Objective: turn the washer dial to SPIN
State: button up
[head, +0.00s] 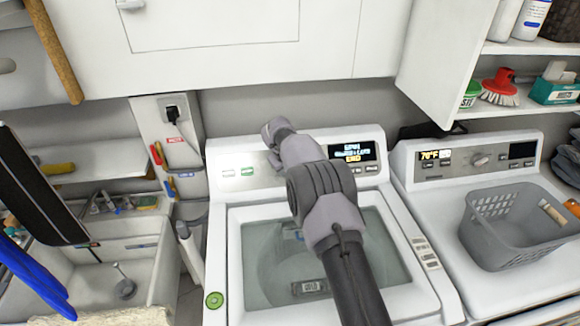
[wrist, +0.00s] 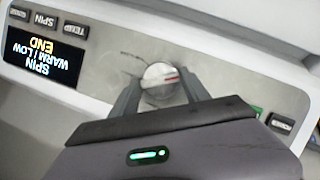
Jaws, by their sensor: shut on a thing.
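The washer (head: 228,215) stands in the middle of the head view, with its control panel along the back. My gripper (head: 272,130) is at that panel, and it hides the dial there. In the wrist view the picture is turned over, and the round white and grey dial (wrist: 160,82) with a red mark sits between the two fingers of my gripper (wrist: 161,86). The fingers are shut on the dial, one on each side. The washer display (wrist: 40,57) is lit and reads SPIN, WARM / LOW and END; it also shows in the head view (head: 352,152).
A dryer (head: 410,186) with a grey basket (head: 505,235) on top stands to the right. A sink (head: 140,262) is at the left. White cabinets (head: 210,70) hang above the washer, and an open shelf (head: 525,108) holds a brush and boxes.

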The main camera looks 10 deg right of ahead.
jog(key=o, duration=1.3)
jog(key=shift+o, duration=0.2)
jog(key=p+v, duration=0.1)
jog(key=v, duration=1.6)
jog(key=shift+r, duration=0.15)
jog(key=shift+s, duration=0.1)
